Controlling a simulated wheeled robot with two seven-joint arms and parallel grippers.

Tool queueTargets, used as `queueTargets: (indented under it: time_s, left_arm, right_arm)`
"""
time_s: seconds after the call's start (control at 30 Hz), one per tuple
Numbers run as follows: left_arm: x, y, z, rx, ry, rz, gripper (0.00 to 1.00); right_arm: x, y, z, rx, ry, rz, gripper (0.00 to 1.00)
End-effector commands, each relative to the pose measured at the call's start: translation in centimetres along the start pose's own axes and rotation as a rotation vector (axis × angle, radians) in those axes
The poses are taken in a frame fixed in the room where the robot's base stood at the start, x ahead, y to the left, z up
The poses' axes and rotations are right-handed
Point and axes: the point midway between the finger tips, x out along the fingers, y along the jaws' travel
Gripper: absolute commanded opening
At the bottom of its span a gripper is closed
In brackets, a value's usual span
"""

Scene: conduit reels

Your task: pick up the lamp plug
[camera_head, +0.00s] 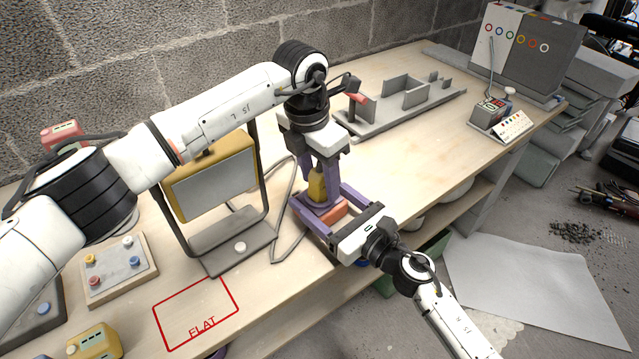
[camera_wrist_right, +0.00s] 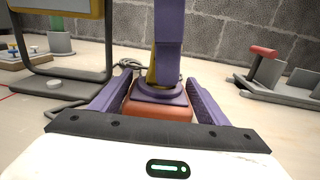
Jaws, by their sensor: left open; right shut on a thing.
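The yellow plug (camera_head: 316,187) stands upright on a purple round collar over an orange-red block (camera_head: 334,211). I take it for the lamp plug; a grey cable (camera_head: 283,222) runs from the lamp (camera_head: 215,178) towards it. My left gripper (camera_head: 320,178) points down with its open fingers around the plug; contact is unclear. My right gripper (camera_head: 325,203) comes in low from the front and is shut on the orange-red block. In the right wrist view the block (camera_wrist_right: 158,110) lies between its fingers, and a left finger (camera_wrist_right: 169,40) hides most of the plug (camera_wrist_right: 151,72).
A grey slotted tray (camera_head: 410,105) lies behind. A meter box (camera_head: 488,113) and a panel with coloured rings (camera_head: 525,50) stand at the far right. A button board (camera_head: 120,268) is at left. The red FLAT outline (camera_head: 197,313) is empty. The bench's front edge passes under my right gripper.

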Motion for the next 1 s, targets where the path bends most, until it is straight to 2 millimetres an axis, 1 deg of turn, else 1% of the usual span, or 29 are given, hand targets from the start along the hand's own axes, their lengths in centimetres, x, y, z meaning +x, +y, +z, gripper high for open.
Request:
queueTargets:
  time_s: [0.17,0.4,0.43,0.63,0.73,0.87,1.0]
  left_arm:
    - [0.0,0.0,0.0,0.0,0.0,0.0,0.48]
    - [0.0,0.0,0.0,0.0,0.0,0.001,0.07]
    - [0.0,0.0,0.0,0.0,0.0,0.0,0.04]
    - [-0.1,0.0,0.0,0.0,-0.001,0.001,0.04]
    - [-0.7,0.1,0.2,0.0,-0.002,0.002,0.04]
    - [-2.7,0.1,0.5,0.0,-0.005,0.003,0.04]
    - [-5.6,0.1,0.9,-0.001,-0.005,0.004,0.04]
  right_arm:
    - [0.0,0.0,-0.1,0.0,0.001,-0.001,0.39]
    - [0.0,0.0,-0.1,0.0,0.001,-0.001,0.39]
    - [0.0,0.0,-0.1,0.0,0.001,-0.001,0.39]
    - [0.0,0.0,-0.1,0.0,0.001,-0.001,0.39]
    - [0.0,0.0,-0.1,0.0,0.002,-0.001,0.39]
    - [0.0,0.0,-0.1,0.0,0.003,-0.001,0.39]
    - [-0.1,0.0,-0.1,0.0,0.003,-0.001,0.39]
